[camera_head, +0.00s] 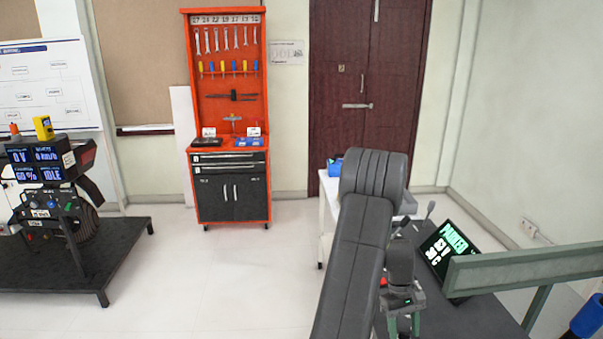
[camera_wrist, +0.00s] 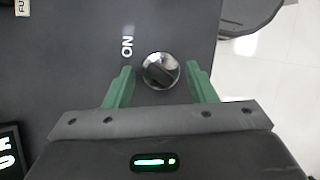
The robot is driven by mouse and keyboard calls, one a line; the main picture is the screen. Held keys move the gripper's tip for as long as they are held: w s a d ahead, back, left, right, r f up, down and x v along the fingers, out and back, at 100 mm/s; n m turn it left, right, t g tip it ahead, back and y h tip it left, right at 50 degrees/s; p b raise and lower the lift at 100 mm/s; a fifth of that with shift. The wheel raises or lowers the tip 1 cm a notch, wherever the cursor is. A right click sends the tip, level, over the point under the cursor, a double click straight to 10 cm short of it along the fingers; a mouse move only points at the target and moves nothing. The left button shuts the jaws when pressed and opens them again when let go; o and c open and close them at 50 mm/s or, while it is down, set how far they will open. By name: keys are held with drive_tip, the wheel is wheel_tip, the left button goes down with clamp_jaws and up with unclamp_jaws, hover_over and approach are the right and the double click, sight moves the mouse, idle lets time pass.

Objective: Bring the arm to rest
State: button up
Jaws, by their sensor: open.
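My arm (camera_head: 360,240) is bent, its dark grey links reaching out and down over a dark panel on the right side of the head view. My gripper (camera_head: 404,326) points down there and its green fingers are partly visible. In the wrist view my gripper (camera_wrist: 158,84) is open, with its two green fingers apart. A round silver knob with a black bar (camera_wrist: 161,71) shows between the fingertips, with a gap on each side. Whether the fingers are level with the knob or above it I cannot tell. Nothing is held.
The dark panel (camera_wrist: 75,85) carries a white "ON" mark. A tilted screen (camera_head: 446,253) stands beside my gripper, and a grey-green rail (camera_head: 530,265) crosses at right. A red tool cabinet (camera_head: 232,190) and a black rig platform (camera_head: 125,245) stand left, with clear floor between.

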drive_tip(key=n+h+p, duration=0.1)
drive_tip(key=n, duration=0.2)
drive_tip(key=shift+a+r, duration=0.15)
drive_tip(key=shift+w+r+n+t, duration=0.2)
drive_tip(key=shift+n+t, duration=0.1)
drive_tip(key=shift+n, duration=0.2)
drive_tip(key=b+v, duration=0.1)
drive_tip(key=v, duration=0.9)
drive_tip(key=shift+a, duration=0.2)
drive_tip(key=shift+s, duration=0.1)
